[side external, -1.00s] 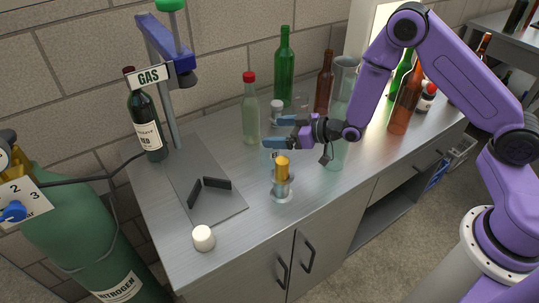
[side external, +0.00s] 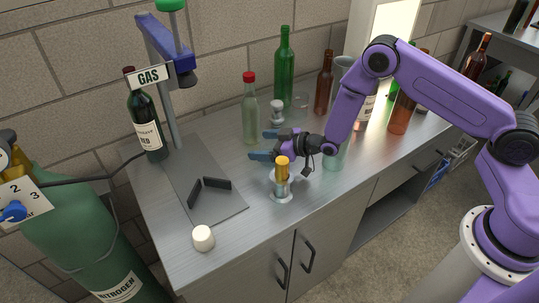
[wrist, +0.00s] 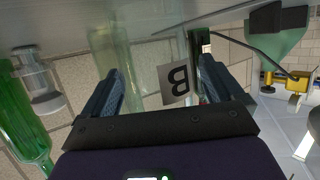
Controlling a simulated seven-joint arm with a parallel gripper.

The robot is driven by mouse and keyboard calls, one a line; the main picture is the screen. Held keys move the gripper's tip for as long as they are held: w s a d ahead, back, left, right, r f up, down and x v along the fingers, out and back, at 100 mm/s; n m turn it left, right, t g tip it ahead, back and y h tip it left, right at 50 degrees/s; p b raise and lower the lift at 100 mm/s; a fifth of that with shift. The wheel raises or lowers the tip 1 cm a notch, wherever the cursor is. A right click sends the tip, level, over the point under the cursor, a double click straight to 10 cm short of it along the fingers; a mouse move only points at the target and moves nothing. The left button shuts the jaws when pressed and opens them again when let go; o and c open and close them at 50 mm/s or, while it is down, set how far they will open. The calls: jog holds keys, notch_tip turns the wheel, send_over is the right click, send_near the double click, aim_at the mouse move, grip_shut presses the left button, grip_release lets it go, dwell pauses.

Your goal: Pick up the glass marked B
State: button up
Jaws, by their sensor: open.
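In the wrist view, a square tag marked B (wrist: 174,84), seen turned over, shows between the fingers of my gripper (wrist: 160,78). The clear glass behind it is faint and its outline is hard to make out. In the side view, my gripper (side external: 264,145) is low over the steel bench with its fingers apart, pointing left. I cannot clearly make out the marked glass there, and cannot tell whether the fingers touch it.
A yellow-topped piece on a clear base (side external: 282,172) stands just in front of my gripper. A red-capped clear bottle (side external: 250,115), a small grey-white capped jar (side external: 277,112) and a green bottle (side external: 284,70) stand behind. A white stopper (side external: 203,238) is at the front left.

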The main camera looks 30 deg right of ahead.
jog(key=shift+w+a, duration=0.1)
jog(key=c, duration=1.1)
jog(key=shift+o, duration=0.2)
jog(key=shift+r, duration=0.15)
